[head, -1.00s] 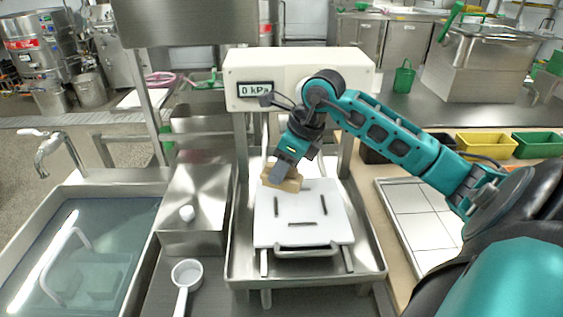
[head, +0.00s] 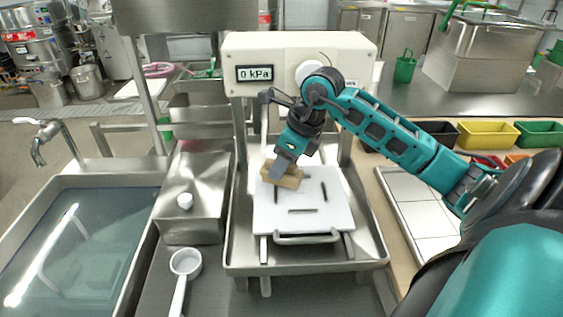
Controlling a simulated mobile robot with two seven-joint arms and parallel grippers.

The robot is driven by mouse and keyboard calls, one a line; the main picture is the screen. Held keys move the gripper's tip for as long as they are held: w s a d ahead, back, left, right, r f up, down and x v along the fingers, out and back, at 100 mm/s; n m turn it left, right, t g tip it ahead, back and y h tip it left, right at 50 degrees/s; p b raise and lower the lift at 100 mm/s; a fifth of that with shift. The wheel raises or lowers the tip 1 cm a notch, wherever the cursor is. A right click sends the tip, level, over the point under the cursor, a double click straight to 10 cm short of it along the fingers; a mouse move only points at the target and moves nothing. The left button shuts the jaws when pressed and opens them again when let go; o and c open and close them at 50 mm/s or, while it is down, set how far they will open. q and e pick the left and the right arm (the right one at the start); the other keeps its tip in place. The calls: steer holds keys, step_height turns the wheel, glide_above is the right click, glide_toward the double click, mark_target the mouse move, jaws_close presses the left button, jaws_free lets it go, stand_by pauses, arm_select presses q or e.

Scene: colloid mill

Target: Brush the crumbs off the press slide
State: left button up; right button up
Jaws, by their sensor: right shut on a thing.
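The press slide (head: 327,217) is a white plate with a metal handle at its front, lying on rails over a steel tray. Dark slots or bars show on its surface; crumbs are too small to make out. My right gripper (head: 282,168) is shut on a wooden brush (head: 287,179) and holds it at the slide's back left. The brush looks down at the plate, but I cannot tell whether it touches. Its bristles are hidden. My left gripper is not in view.
The press housing (head: 300,50) with a 0 kPa display stands behind the slide. A water-filled sink (head: 70,240) and a white scoop (head: 185,265) are at left. Yellow (head: 487,135) and green (head: 540,134) bins and a tiled tray (head: 424,225) are at right.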

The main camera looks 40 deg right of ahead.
steer(key=shift+f+b, duration=0.55)
steer(key=shift+f, duration=0.1)
